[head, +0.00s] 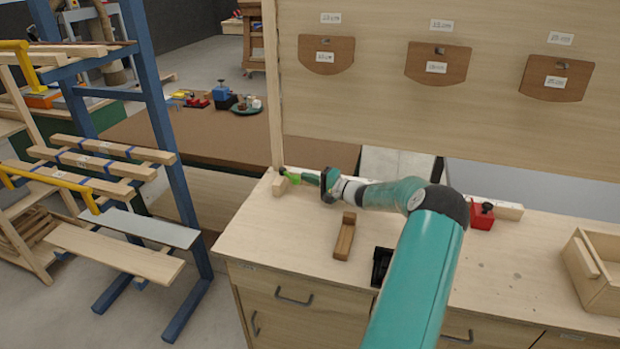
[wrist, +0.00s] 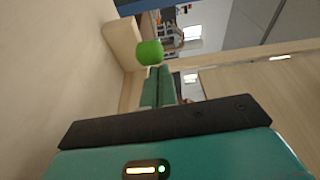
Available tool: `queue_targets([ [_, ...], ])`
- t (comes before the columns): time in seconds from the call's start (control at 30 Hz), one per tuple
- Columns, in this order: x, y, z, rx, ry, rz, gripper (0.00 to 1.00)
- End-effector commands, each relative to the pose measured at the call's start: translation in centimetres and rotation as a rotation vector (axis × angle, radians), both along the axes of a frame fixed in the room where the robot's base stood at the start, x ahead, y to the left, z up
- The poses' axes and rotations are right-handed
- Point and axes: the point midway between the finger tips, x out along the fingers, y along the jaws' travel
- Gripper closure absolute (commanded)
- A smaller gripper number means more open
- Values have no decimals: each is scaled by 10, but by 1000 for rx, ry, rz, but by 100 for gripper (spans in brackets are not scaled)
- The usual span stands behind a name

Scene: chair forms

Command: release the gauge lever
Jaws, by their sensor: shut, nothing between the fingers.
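The bright green end of the lever (head: 291,177) is at the back left corner of the bench, by a small wooden block (head: 280,186). In the wrist view it shows as a green rounded knob (wrist: 150,52) just beyond my fingertips. My gripper (head: 304,178) reaches in from the right, its fingers pointing left at the knob. In the wrist view my gripper (wrist: 154,72) shows its two teal fingers close together with nothing between them. Whether the fingertips touch the knob I cannot tell. The rest of the lever is hidden.
The bench top (head: 290,235) holds a wooden piece (head: 345,236), a red clamp (head: 482,214) and an open wooden box (head: 597,270). An upright panel (head: 380,105) with hung wooden templates stands behind. A blue rack with boards (head: 165,130) stands at left.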

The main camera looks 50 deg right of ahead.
Motion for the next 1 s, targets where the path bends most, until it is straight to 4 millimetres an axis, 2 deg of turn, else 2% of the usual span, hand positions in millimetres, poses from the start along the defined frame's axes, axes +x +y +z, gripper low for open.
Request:
queue_targets([
  [0.13,-1,10,0,1,-1,1,100],
  [0.57,-3,7,0,0,0,-1,100],
  [0.77,-30,0,1,0,1,-2,100],
  [1.0,-83,-12,1,0,1,-3,100],
])
